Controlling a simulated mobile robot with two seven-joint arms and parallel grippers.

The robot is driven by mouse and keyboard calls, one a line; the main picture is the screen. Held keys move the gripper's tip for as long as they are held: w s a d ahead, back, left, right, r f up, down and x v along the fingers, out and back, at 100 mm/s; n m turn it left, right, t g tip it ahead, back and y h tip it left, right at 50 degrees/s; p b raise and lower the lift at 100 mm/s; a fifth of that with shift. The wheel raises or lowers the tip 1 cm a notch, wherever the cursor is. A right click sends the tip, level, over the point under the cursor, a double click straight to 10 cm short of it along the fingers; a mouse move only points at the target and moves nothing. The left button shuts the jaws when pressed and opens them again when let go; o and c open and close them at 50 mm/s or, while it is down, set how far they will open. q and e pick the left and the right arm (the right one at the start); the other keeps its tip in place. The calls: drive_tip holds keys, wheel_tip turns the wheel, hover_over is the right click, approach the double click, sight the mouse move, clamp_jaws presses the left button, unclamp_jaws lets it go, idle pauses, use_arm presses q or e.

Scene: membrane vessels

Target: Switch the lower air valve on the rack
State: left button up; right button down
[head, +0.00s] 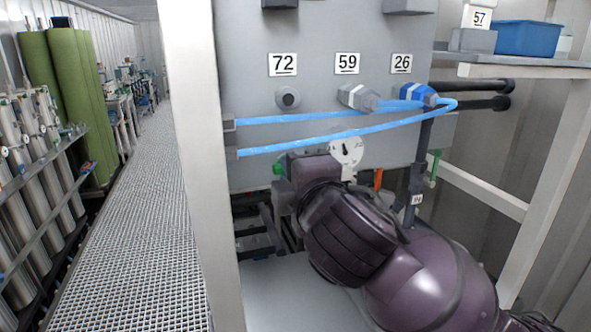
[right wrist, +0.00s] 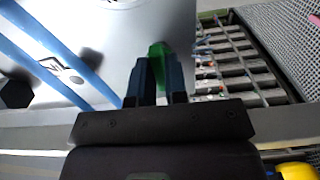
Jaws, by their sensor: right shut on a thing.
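A green valve handle (head: 279,168) shows at the lower left of the grey rack panel (head: 330,28) in the head view, largely hidden by my right gripper (head: 286,183). In the right wrist view my right gripper (right wrist: 157,82) has its dark fingers closed on the green handle (right wrist: 158,55), whose end shows between them. A second green handle (head: 435,166) is further right, beside a dark vertical pipe. I cannot tell the handle's exact turn angle. My left gripper is in neither view.
Two blue tubes (head: 330,138) cross the panel just above my right gripper. A round white gauge (head: 347,150) is close to its right. A pale rack post (head: 195,130) stands to the left, with a grated walkway (head: 135,200) beyond.

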idle(0.3)
drive_tip(key=c, duration=1.1)
unclamp_jaws()
drive_tip(key=shift+c, duration=0.2)
